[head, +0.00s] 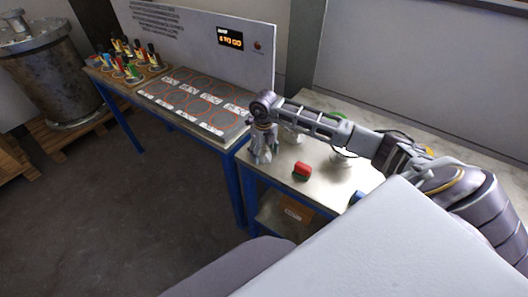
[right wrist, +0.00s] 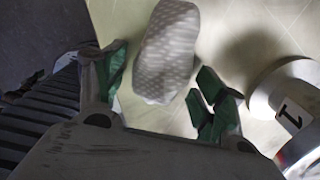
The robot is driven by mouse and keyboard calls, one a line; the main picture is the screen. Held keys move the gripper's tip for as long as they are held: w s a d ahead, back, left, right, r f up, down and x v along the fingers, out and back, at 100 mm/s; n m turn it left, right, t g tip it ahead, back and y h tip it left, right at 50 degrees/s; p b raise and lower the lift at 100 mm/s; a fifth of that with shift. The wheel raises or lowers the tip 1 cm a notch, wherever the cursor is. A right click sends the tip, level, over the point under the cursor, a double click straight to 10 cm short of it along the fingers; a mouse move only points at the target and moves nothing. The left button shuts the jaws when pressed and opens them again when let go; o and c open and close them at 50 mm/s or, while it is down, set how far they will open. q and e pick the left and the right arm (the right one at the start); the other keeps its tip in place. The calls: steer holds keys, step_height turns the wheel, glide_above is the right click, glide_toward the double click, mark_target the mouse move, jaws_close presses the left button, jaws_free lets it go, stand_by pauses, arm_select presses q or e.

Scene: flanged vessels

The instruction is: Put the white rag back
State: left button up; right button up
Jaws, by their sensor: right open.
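The white rag (right wrist: 168,50), a rolled or folded cloth with a dotted pattern, lies on the pale tabletop in the right wrist view. My right gripper (right wrist: 160,72) is open, with green pads on its fingers. The rag shows between and beyond the fingertips; whether they touch it I cannot tell. In the head view my right gripper (head: 262,150) points down at the left end of the metal-topped table (head: 322,188). It hides most of what lies beneath it, so the rag is not clear there. My left gripper is not in view.
A round metal part with a number label (right wrist: 290,100) is close right of my fingers. Left are a panel with ringed spots (head: 195,100) and a tool tray (head: 125,72).

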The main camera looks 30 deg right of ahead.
mark_target(264, 151)
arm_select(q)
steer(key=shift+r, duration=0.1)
arm_select(e)
steer(key=shift+r, duration=0.1)
steer(key=shift+r, duration=0.6)
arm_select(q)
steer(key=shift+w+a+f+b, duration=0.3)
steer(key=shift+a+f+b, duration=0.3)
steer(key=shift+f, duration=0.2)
arm_select(e)
step_height(264, 151, up, 11)
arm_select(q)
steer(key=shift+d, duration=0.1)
arm_select(e)
steer(key=shift+f, duration=0.1)
